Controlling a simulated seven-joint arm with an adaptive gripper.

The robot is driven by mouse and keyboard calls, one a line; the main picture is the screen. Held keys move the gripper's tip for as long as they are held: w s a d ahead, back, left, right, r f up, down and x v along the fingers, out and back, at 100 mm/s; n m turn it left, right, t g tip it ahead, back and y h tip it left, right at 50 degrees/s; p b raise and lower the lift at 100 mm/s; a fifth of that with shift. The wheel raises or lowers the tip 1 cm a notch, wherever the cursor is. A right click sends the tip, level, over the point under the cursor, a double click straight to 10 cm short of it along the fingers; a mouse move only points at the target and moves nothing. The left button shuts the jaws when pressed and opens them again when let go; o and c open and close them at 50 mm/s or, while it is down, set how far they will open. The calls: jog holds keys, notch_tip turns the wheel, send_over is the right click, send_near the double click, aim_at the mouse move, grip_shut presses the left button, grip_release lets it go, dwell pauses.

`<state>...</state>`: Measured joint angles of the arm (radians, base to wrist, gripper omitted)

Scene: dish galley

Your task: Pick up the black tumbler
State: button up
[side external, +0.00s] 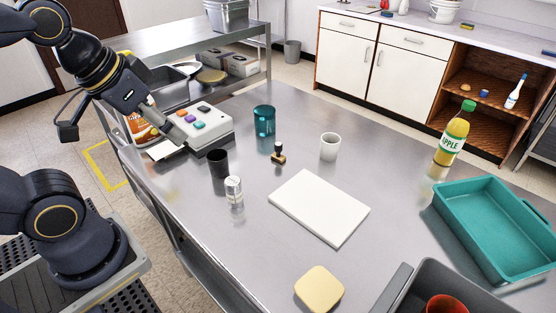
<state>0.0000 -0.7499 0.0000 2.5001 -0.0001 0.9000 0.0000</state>
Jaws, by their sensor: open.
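The black tumbler (218,163) stands upright on the metal table, left of the middle of the side external view. It is just in front of the white button box and behind a silver can (233,190). My gripper (166,138) is up and to the left of the tumbler, beside the left end of the button box. It is open and apart from the tumbler. Its fingertips are small and partly hidden in this view.
A white button box (207,125), a teal cup (264,120), a stamp (278,153) and a white cup (330,147) stand near the tumbler. A white board (319,207) lies right of it. A teal tray (489,265) and a juice bottle (453,139) are farther right.

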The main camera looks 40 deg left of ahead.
jog(key=shift+o, duration=0.6)
